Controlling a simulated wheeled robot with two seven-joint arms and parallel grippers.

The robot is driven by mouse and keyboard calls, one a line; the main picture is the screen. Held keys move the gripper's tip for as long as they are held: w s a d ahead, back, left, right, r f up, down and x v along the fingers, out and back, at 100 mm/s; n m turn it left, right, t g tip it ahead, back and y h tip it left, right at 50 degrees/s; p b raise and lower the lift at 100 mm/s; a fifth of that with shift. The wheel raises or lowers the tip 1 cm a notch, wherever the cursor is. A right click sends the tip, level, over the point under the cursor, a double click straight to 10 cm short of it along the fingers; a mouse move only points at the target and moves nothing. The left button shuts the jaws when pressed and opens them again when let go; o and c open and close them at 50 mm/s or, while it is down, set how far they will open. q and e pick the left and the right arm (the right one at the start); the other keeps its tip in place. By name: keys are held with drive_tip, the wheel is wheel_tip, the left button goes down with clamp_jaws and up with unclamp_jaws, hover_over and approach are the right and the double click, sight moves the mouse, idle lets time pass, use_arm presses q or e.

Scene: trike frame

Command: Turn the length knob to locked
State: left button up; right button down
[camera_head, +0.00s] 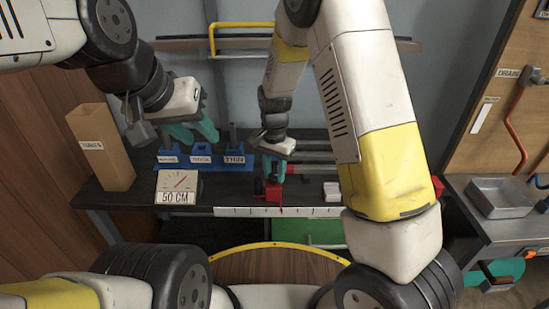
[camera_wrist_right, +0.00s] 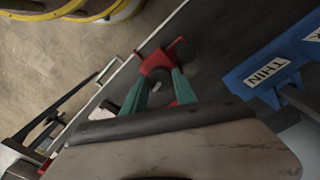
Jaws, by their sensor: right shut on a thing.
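A red stop block (camera_head: 273,193) stands on the dark bench at the white ruled strip, and it also shows in the right wrist view (camera_wrist_right: 156,60). A dark round knob (camera_wrist_right: 158,78), which I take to be the length knob, is at this block, between my right fingertips. My right gripper (camera_head: 273,172) points down at the block and is shut on the knob; its teal fingers show in the right wrist view (camera_wrist_right: 159,88). The knob's setting cannot be read. My left gripper (camera_head: 200,134) hangs empty-looking above the blue holders; its finger gap is unclear.
Blue labelled holders (camera_head: 203,160) stand left of the block, with a 50 CM dial sign (camera_head: 177,188) in front. A tall tan box (camera_head: 101,148) is at the far left. A ruled strip (camera_head: 310,212) lines the bench front. A metal tray (camera_head: 499,198) is at right.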

drive_tip(key=shift+w+m, duration=0.1)
drive_tip(key=shift+m, duration=0.4)
drive_tip(key=c, duration=1)
unclamp_jaws()
drive_tip(key=shift+r, duration=3.9)
drive_tip(key=shift+r, duration=0.1)
wheel_tip(320, 180, up, 6)
drive_tip(key=n+y, duration=0.1)
hover_over(275, 175)
drive_tip(key=s+d, duration=0.2)
drive_tip(key=d, duration=0.1)
drive_tip(key=s+d+r+n+t, duration=0.3)
drive_tip(key=s+d+r, duration=0.2)
drive_tip(key=s, duration=0.4)
drive_tip(key=s+d+r+n+t+y, duration=0.1)
drive_tip(key=s+d+r+n+t, duration=0.2)
drive_tip(key=s+d+r, duration=0.3)
drive_tip(key=s+r, duration=0.1)
drive_tip(key=s, duration=0.2)
drive_tip(key=shift+s+r+n, duration=0.15)
drive_tip(key=shift+r+n, duration=0.15)
drive_tip(key=shift+r, duration=0.1)
